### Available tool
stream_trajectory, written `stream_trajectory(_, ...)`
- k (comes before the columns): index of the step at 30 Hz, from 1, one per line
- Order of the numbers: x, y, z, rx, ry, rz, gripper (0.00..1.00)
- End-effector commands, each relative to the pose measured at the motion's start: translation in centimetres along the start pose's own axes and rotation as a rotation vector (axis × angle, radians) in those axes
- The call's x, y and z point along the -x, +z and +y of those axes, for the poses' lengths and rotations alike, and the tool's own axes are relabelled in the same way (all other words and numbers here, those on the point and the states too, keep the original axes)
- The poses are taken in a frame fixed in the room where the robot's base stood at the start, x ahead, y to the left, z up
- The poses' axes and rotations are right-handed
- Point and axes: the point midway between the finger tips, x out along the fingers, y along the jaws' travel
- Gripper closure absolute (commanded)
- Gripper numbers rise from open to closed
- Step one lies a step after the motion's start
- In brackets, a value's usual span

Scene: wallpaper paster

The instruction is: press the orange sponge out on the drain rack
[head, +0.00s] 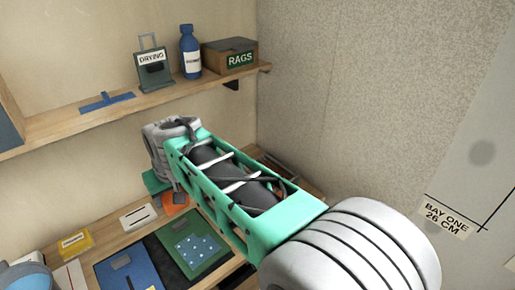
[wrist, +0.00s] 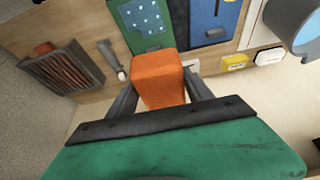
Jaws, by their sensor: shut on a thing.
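The orange sponge (wrist: 158,78) is between the two grey fingers of my gripper (wrist: 160,92) in the wrist view, and the gripper is shut on it. In the head view the sponge (head: 175,203) shows as a small orange patch beside my arm, which hides most of my gripper. The drain rack (wrist: 62,72) is a dark slatted tray with reddish-orange between its bars, at the left of the wrist view. The sponge is apart from the rack, to its right there. In the head view my arm largely hides the rack.
A brush-like tool (wrist: 110,56) lies between rack and sponge. A green dotted board (head: 195,248), a blue board (head: 128,268) and a yellow block (head: 75,242) lie on the bench. A shelf (head: 70,122) above holds a blue bottle (head: 190,52) and a rag box (head: 229,54).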

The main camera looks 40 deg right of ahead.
Motion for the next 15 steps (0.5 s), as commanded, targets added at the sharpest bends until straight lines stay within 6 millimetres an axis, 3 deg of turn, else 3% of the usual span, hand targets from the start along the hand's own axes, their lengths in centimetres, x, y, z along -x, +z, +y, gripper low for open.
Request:
stream_trajectory(5, -2.1, -3.9, 5.3, -0.016, 0.010, -0.015, 0.83)
stream_trajectory(10, -5.7, -7.7, 14.1, -0.024, 0.015, -0.022, 0.83)
stream_trajectory(15, -10.1, -8.8, 24.6, -0.028, 0.014, -0.020, 0.83)
